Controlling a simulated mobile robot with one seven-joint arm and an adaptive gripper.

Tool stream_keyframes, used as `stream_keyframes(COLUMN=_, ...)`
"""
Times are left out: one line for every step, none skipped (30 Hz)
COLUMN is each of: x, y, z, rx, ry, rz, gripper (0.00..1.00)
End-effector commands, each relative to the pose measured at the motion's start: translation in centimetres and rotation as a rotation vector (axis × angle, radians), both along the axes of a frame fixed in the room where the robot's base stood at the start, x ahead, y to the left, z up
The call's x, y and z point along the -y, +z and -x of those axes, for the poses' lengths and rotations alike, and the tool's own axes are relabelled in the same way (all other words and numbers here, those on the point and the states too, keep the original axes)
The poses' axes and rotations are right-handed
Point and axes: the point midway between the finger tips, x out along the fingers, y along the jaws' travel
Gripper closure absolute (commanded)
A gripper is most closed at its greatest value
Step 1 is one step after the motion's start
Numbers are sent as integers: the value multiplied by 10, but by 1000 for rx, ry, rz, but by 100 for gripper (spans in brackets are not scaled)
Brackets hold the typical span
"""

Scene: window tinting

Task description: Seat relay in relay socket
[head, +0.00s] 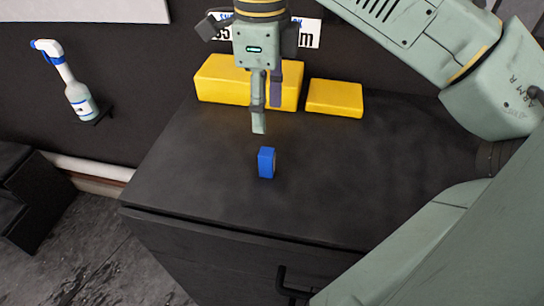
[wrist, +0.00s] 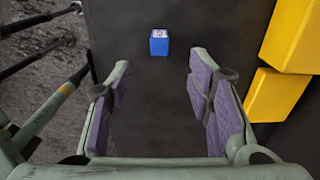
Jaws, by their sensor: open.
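A small blue block, which looks like the relay (head: 266,163), stands upright on the dark cabinet top. It also shows in the wrist view (wrist: 159,43), with a pale marked top face, ahead of the fingertips and roughly between their lines. My gripper (head: 267,118) is above and behind the blue block in the head view, pointing down, apart from it. In the wrist view my gripper (wrist: 160,75) is open, with purple pads on both fingers and nothing between them. I cannot make out a relay socket in either view.
Two yellow blocks, a larger (head: 222,82) and a smaller one (head: 335,98), sit at the back of the dark cabinet top (head: 190,165). A spray bottle (head: 78,98) stands on a small wall shelf at left. The cabinet top around the blue block is clear.

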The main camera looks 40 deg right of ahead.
Motion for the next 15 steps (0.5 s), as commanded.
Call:
stream_keyframes(x=-1, y=-1, z=0, rx=0, ry=-14, rz=0, gripper=53)
stream_keyframes(x=-1, y=-2, z=1, rx=-1, ry=-20, rz=0, gripper=53)
stream_keyframes(x=-1, y=-6, z=1, rx=-2, ry=-25, rz=-1, gripper=53)
stream_keyframes(x=-1, y=-10, z=1, rx=-2, ry=-26, rz=-2, gripper=53)
stream_keyframes(x=-1, y=-14, z=1, rx=-2, ry=-26, rz=-2, gripper=53)
stream_keyframes(x=-1, y=-21, z=1, rx=-3, ry=-26, rz=-2, gripper=53)
stream_keyframes(x=-1, y=-26, z=1, rx=-3, ry=-26, rz=-2, gripper=53)
stream_keyframes(x=-1, y=-31, z=2, rx=-2, ry=-26, rz=-2, gripper=53)
stream_keyframes(x=-1, y=-37, z=1, rx=-3, ry=-26, rz=-2, gripper=53)
stream_keyframes(x=-1, y=-42, z=1, rx=-2, ry=-25, rz=-2, gripper=53)
stream_keyframes(x=-1, y=-45, z=1, rx=-2, ry=-25, rz=-2, gripper=53)
stream_keyframes(x=0, y=-49, z=1, rx=-1, ry=-25, rz=-1, gripper=53)
stream_keyframes(x=-1, y=-52, z=1, rx=-1, ry=-25, rz=-1, gripper=53)
stream_keyframes(x=-1, y=-54, z=1, rx=-1, ry=-24, rz=-1, gripper=53)
stream_keyframes(x=-1, y=-56, z=1, rx=-1, ry=-24, rz=-1, gripper=53)
